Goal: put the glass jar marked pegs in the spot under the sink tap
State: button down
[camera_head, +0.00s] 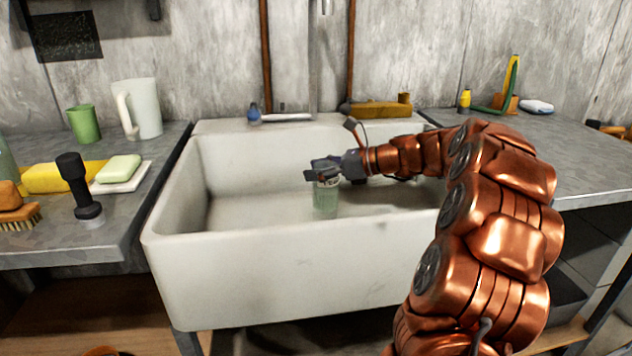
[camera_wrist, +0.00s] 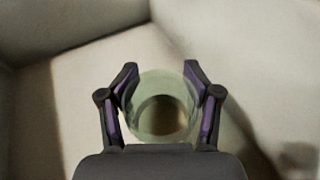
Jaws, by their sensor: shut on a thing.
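The glass jar (camera_head: 325,199) is pale green and see-through, with a partly hidden light label near its top. My gripper (camera_head: 322,175) is shut on the jar near its upper part and holds it upright inside the white sink (camera_head: 290,250). In the wrist view the jar (camera_wrist: 160,112) sits between the two fingers of my gripper (camera_wrist: 160,85), seen from above. I cannot tell whether the jar's base touches the sink floor. The label's words are too small to read. The tap spout (camera_head: 327,6) shows at the top edge above the sink.
The sink's walls surround the jar, with bare floor to its left. A blue-topped item (camera_head: 254,114) and a brownish-yellow block (camera_head: 382,109) sit at the back rim.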

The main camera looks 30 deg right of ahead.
jog(key=shift+f+b, duration=0.35)
jog(key=shift+f, duration=0.8)
jog(key=shift+f, duration=0.15)
jog(key=shift+c, duration=1.2)
grip_release()
jog(key=shift+r, duration=0.2)
jog(key=p+v, duration=0.4)
jog(key=v, duration=0.1)
jog(key=shift+s+d+r, duration=0.1)
jog(key=shift+r, duration=0.15)
jog(key=shift+s+d+p, duration=0.65)
jog(key=shift+s+p, duration=0.15)
jog(key=shift+s, duration=0.05)
